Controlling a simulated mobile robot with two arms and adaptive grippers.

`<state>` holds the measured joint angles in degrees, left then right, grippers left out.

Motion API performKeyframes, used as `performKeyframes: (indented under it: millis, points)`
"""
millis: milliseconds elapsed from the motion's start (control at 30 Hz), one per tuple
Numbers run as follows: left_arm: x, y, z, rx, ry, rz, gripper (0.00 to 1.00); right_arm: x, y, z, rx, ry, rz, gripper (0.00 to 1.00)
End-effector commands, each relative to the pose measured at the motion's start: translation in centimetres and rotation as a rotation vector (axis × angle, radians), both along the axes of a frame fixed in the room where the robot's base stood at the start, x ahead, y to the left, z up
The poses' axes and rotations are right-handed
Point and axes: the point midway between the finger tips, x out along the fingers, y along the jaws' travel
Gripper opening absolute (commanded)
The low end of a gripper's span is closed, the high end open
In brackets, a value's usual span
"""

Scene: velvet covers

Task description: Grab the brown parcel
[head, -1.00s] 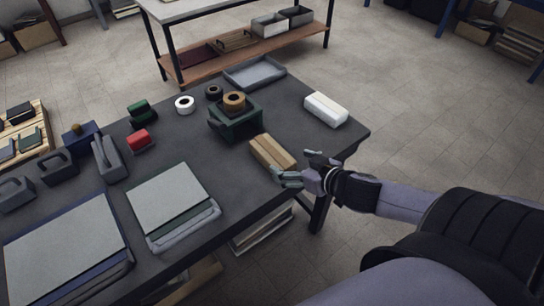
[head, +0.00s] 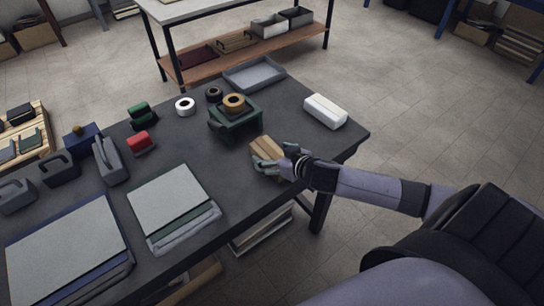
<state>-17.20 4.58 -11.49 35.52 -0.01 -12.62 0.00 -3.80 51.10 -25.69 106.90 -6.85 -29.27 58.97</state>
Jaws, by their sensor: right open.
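The brown parcel (head: 264,147) lies on the dark table (head: 235,185) near its right front edge. My right gripper (head: 269,166) is open at the parcel's near right end, with its fingers over and beside that end. The fingers and hand hide the near part of the parcel, and I cannot tell whether they touch it. My left gripper is not in view.
A green tape holder (head: 238,122) with a brown roll stands just behind the parcel. A white package (head: 325,110) lies to the right. Covered stacks (head: 171,200) lie to the left. A grey tray (head: 254,73) sits at the back.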

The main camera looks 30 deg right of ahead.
Motion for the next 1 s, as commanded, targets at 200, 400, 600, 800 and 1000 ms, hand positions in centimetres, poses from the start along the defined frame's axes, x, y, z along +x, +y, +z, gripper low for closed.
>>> performKeyframes:
  millis: [200, 400, 600, 800, 1000]
  points:
    - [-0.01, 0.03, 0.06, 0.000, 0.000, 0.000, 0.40, 0.72, 0.06, -0.37, -0.001, 0.000, 0.000, 0.82]
    - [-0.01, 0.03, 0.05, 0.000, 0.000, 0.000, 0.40, 0.67, 0.06, -0.38, -0.001, 0.000, 0.000, 0.77]
    - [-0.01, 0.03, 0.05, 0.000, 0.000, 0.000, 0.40, 0.66, 0.06, -0.37, -0.001, 0.000, 0.000, 0.64]
    - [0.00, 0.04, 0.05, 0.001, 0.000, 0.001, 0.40, 0.65, 0.05, -0.38, -0.001, 0.000, 0.000, 0.51]
    - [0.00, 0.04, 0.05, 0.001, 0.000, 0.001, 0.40, 0.63, 0.04, -0.41, -0.001, 0.001, 0.000, 0.37]
